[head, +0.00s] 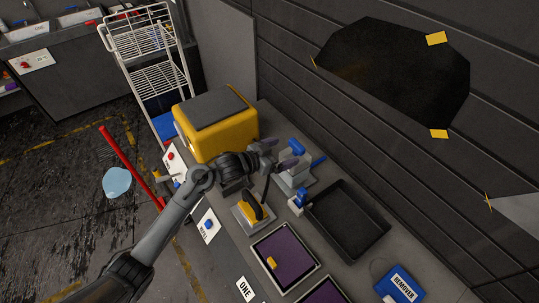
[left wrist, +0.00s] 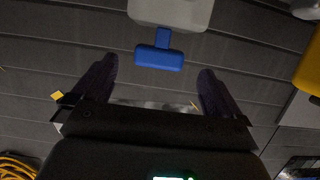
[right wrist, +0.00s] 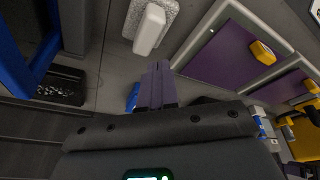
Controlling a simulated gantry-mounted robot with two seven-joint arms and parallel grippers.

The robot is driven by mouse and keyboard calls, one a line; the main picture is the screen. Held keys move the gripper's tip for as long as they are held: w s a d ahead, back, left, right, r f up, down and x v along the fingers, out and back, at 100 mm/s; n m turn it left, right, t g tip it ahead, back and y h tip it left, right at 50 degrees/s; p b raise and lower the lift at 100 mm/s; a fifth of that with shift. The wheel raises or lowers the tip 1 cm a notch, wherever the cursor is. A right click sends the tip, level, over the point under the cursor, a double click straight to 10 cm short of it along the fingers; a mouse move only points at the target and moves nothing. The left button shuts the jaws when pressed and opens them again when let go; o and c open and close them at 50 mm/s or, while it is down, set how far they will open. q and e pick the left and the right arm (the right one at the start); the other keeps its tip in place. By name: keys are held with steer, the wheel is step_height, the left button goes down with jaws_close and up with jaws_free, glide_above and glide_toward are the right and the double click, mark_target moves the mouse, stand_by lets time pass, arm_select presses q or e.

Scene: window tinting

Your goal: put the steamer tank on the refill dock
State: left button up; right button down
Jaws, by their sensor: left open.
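A pale grey block with blue parts, which looks like the steamer tank (head: 296,147), stands just past my left gripper (head: 277,154). In the left wrist view its blue T-shaped handle (left wrist: 158,58) is ahead of and between the two fingers, and its grey body (left wrist: 172,12) is cut off at the top edge. The left fingers are open, empty and apart from the handle. I cannot tell which grey part under it is the refill dock. My right gripper (right wrist: 157,78) shows only in the right wrist view, fingers together, nothing visible between them.
A yellow case (head: 212,128) stands at the bench's left end. A yellow-and-black iron-like tool (head: 254,208) is below my left gripper. A black tray (head: 346,219), purple panels (head: 285,256) and a blue remover container (head: 399,286) lie to the right. The wall rises close behind.

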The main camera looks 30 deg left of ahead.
arm_select(q)
steer(key=v, duration=0.5)
steer(key=shift+r, duration=0.1)
arm_select(e)
steer(key=shift+a+r, duration=0.1)
stand_by(0.3)
